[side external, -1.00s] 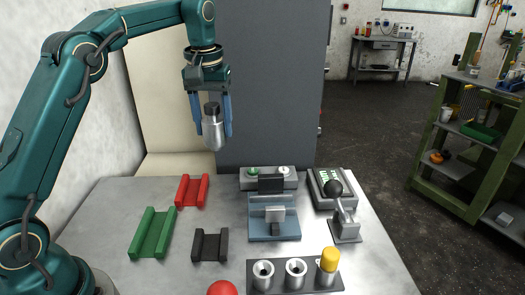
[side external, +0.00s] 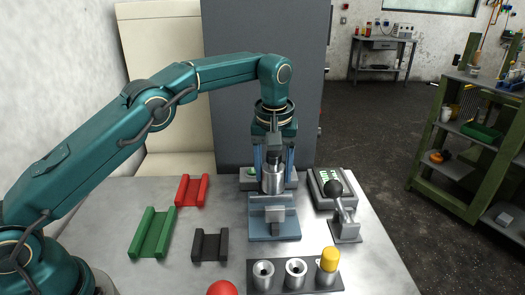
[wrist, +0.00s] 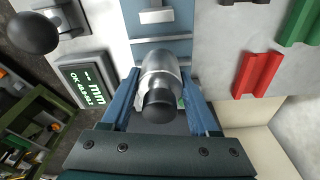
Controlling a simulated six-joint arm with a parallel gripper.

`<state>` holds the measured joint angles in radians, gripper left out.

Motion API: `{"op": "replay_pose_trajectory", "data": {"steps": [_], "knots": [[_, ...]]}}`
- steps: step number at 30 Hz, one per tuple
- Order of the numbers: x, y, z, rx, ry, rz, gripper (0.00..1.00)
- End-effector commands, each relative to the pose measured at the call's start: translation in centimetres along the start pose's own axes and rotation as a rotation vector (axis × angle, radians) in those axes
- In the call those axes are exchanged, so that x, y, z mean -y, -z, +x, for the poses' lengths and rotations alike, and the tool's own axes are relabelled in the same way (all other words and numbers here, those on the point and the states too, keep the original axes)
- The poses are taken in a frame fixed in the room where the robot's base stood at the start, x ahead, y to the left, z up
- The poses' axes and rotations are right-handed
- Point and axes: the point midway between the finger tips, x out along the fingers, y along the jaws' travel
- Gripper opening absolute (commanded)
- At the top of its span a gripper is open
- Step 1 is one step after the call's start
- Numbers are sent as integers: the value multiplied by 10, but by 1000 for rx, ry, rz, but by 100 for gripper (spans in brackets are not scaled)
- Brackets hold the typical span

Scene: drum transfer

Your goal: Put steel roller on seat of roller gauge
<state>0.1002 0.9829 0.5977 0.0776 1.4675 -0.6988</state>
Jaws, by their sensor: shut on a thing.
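The steel roller (side external: 272,181) is a shiny cylinder with a dark end on top, held about upright. My gripper (side external: 272,176) is shut on it, one blue finger at each side. The roller gauge (side external: 275,231) is a blue-grey stand with a light block on its front. The roller is over the gauge's rear part in the side view and covers it; I cannot tell if it touches the seat. In the wrist view the roller (wrist: 160,68) lies between the fingers, with blue-grey gauge parts beyond it.
A display box (side external: 330,185) and a black-knobbed lever (side external: 343,215) stand right of the gauge. Red (side external: 192,190), green (side external: 152,233) and dark (side external: 210,246) cradles lie left, empty. A rack (side external: 294,274) with a yellow-topped piece and a red ball (side external: 222,288) are in front.

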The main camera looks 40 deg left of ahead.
Motion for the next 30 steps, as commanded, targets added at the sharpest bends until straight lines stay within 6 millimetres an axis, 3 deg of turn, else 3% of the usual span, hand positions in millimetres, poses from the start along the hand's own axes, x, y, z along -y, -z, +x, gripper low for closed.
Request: {"op": "replay_pose_trajectory", "data": {"steps": [13,26,27,29,30], "knots": [[2,-4,35,0,0,0,0],[2,-4,40,-1,-1,0,0],[2,-4,41,0,0,0,69],[2,-4,41,0,0,0,91],[2,-4,40,0,0,0,91]]}}
